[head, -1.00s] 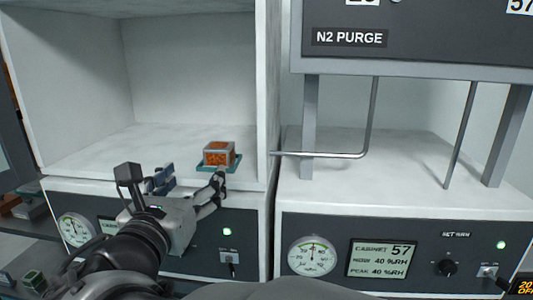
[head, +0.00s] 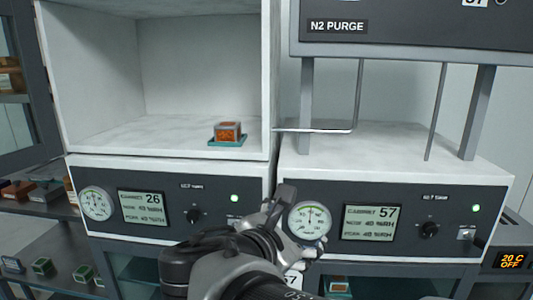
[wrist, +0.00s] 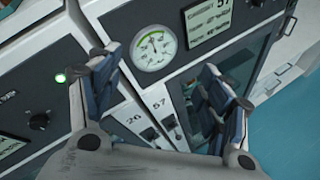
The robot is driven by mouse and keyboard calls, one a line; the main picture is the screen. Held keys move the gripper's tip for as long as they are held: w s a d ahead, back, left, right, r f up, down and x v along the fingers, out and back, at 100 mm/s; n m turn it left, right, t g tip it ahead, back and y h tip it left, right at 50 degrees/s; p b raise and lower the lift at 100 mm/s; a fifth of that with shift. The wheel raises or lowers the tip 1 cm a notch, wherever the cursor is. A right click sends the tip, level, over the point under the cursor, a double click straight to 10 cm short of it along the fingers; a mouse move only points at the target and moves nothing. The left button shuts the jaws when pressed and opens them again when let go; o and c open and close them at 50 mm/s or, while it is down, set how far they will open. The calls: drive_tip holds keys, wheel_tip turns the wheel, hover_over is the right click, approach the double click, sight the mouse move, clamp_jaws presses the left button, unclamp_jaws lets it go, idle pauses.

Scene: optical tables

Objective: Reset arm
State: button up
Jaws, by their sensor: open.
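My gripper (wrist: 160,105) is open and empty in the wrist view, its two blue-padded fingers spread apart in front of the panels of cabinets 26 and 57. In the head view my arm comes up from the bottom centre, and the gripper (head: 298,222) is in front of the seam between the two panels, partly covering the left edge of the cabinet 57 panel. Its fingertips are hard to make out there. An orange block in a grey frame (head: 228,131) sits on a teal tray (head: 226,142) inside the open left cabinet, apart from the gripper.
The cabinet 57 panel (head: 470,244) has a round gauge (head: 310,219) close to my gripper. A bent metal bar (head: 318,131) and posts stand above the right cabinet. Shelves with small blocks (head: 45,190) are at the left. The left cabinet's interior is otherwise clear.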

drive_tip(key=s+d+f+m+g+b, duration=0.35)
drive_tip(key=d+f+m, duration=0.2)
drive_tip(key=f, duration=0.25)
drive_tip(key=s+d+f+m+g+b, duration=0.2)
drive_tip(key=s+d+f+m+b, duration=0.1)
drive_tip(key=s+d+f+m, duration=0.3)
drive_tip(key=s+a+f+m+g+y+b, duration=0.2)
drive_tip(key=s+f+m+y+b, duration=0.4)
drive_tip(key=s+f+m, duration=0.4)
wheel_tip(320, 180, down, 5)
drive_tip(key=m+b, duration=0.1)
drive_tip(key=m, duration=0.2)
drive_tip(key=shift+s+r, duration=0.15)
drive_tip(key=shift+c, duration=0.3)
